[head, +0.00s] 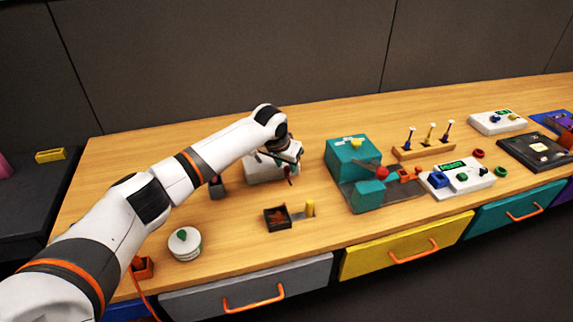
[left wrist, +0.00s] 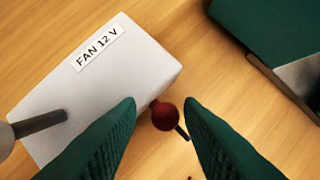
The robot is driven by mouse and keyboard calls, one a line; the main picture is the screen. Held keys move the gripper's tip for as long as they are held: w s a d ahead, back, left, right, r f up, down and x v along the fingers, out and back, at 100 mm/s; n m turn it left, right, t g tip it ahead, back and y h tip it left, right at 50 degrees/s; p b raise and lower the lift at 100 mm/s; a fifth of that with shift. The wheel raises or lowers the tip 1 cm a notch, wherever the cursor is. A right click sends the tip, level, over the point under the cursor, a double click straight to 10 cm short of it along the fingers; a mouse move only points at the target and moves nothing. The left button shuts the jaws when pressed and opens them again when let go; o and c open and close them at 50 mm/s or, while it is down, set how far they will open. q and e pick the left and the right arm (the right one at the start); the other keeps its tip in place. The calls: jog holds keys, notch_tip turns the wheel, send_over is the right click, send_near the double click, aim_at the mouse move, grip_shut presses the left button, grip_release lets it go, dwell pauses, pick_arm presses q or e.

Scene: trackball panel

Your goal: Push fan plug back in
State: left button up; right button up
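A white box (left wrist: 120,75) labelled "FAN 12 V" fills the left of the left wrist view. In the head view the box (head: 262,172) sits on the bench, partly hidden by my left arm. A dark red round piece (left wrist: 168,116) with a short dark pin shows at the box's right edge; it may be the fan plug. Whether it touches the box is unclear. My left gripper (left wrist: 160,103) is open, its two green fingers spread on either side of the red piece, with gaps visible. In the head view the gripper (head: 280,168) is small beside the box. My right gripper is not in view.
A teal machine (head: 352,155) stands right of the box. A dark tray (head: 277,219) and a white round tub (head: 185,244) lie nearer the front edge. A grey rod (left wrist: 38,122) shows at the wrist view's left. Bare bench lies behind the box.

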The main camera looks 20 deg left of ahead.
pick_arm(q)
jog(key=shift+o, duration=0.4)
jog(key=shift+a+f, duration=0.1)
jog(key=shift+f, duration=0.1)
jog(key=shift+s+r, duration=0.1)
jog(key=shift+r, duration=0.05)
jog(key=shift+s+r, duration=0.1)
jog(key=shift+r, duration=0.15)
jog(key=v, duration=1.1)
jog(key=shift+r, duration=0.15)
